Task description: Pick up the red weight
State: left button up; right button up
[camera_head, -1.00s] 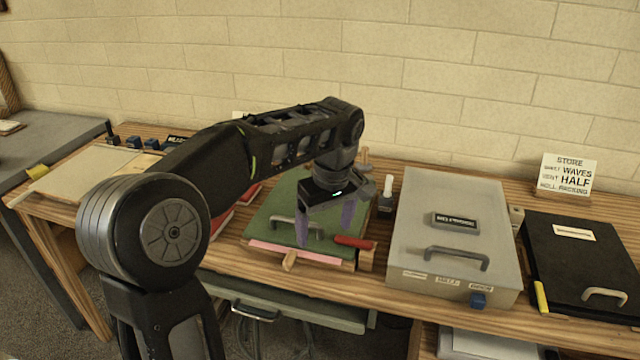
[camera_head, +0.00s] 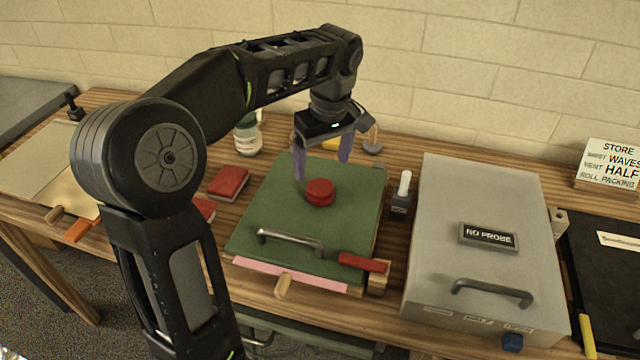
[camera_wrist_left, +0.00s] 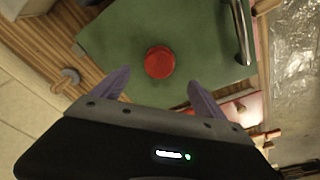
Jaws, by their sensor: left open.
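The red weight (camera_head: 320,192) is a short round red disc lying on the green lid (camera_head: 270,218) of a tray box. It also shows in the left wrist view (camera_wrist_left: 160,62), just beyond and between my fingertips. My left gripper (camera_head: 322,168) is open, with its purple fingers pointing down behind and above the weight in the head view. Nothing is between the fingers. In the wrist view the left gripper (camera_wrist_left: 160,86) appears apart from the weight. My right gripper is out of view.
The green lid has a metal handle (camera_head: 291,242) and a red latch (camera_head: 362,262) at its front. A grey box (camera_head: 480,200) with a dark label stands to the right. A white-topped dark bottle (camera_head: 401,198) stands between them. Red blocks (camera_head: 228,183) lie to the left.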

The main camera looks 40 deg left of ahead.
aim_at(321, 187)
pick_arm(q)
jog(key=shift+w+a+f, duration=0.1)
jog(key=shift+a+f, duration=0.1)
jog(key=shift+f, duration=1.1)
jog(key=shift+f, duration=0.1)
jog(key=f, duration=0.3)
jog(key=f+p, duration=0.1)
jog(key=f, duration=0.1)
jog(key=shift+w+a, duration=0.2)
jog(key=shift+a, duration=0.05)
jog(key=shift+c, duration=0.5)
grip_shut()
